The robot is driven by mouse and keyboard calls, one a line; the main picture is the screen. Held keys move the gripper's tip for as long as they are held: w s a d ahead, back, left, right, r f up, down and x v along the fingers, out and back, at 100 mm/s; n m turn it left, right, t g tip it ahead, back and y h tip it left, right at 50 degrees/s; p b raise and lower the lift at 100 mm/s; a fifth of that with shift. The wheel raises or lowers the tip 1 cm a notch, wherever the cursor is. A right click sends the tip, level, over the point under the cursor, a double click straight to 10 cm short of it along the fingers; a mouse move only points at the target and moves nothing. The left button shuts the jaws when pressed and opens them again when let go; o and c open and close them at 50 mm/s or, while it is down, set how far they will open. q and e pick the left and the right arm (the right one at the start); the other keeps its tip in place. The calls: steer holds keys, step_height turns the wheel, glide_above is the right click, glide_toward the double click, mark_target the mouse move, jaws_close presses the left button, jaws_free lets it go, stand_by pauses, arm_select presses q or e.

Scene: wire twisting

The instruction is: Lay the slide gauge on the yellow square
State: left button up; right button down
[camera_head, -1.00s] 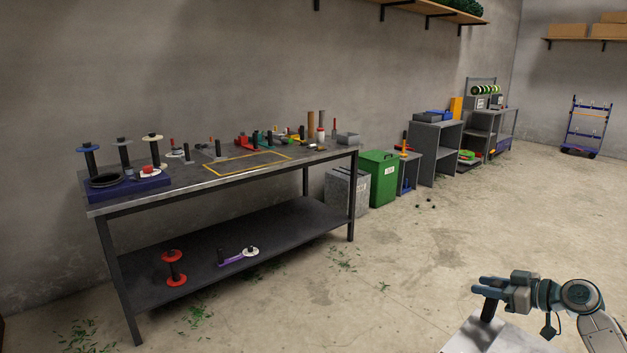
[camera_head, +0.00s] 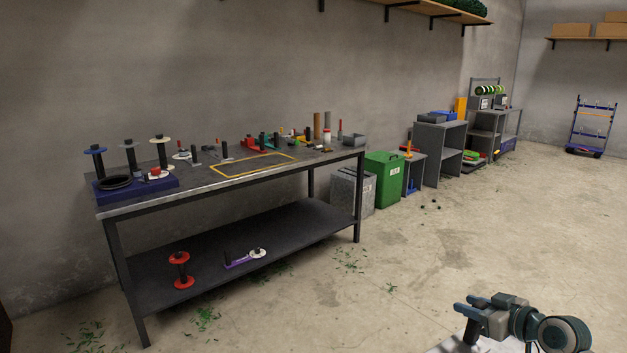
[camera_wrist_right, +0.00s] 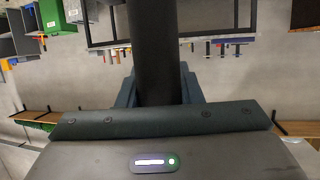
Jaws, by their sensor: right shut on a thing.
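The yellow square (camera_head: 258,169) is an outline on the dark top of the workbench, and its inside looks bare. My right gripper (camera_head: 472,312) is at the lower right of the head view, well away from the bench. It is shut on a black upright handle (camera_head: 472,332), which also shows as a dark post in the right wrist view (camera_wrist_right: 155,50). What the handle belongs to is hidden, so I cannot tell whether it is the slide gauge. No slide gauge can be told for sure among the small bench tools. My left gripper is not in view.
The workbench (camera_head: 230,189) stands against the wall.

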steer(key=s+a+m+h, duration=0.2)
steer(key=s+a, duration=0.1)
steer(key=a, duration=0.2)
steer(key=s+a+f+m+t+h, duration=0.1)
steer(key=s+a+m+h, duration=0.1)
steer(key=s+a, duration=0.2)
steer(key=s+a+f+m+h, duration=0.1)
steer(key=s+a+h, duration=0.1)
steer(key=a, duration=0.4)
steer(key=shift+s+f+m+t+h, duration=0.1)
steer(key=shift+s+m+t+h, duration=0.3)
steer(key=shift+s, duration=0.35)
steer(key=shift+r, duration=0.2)
steer(key=shift+d, duration=0.1)
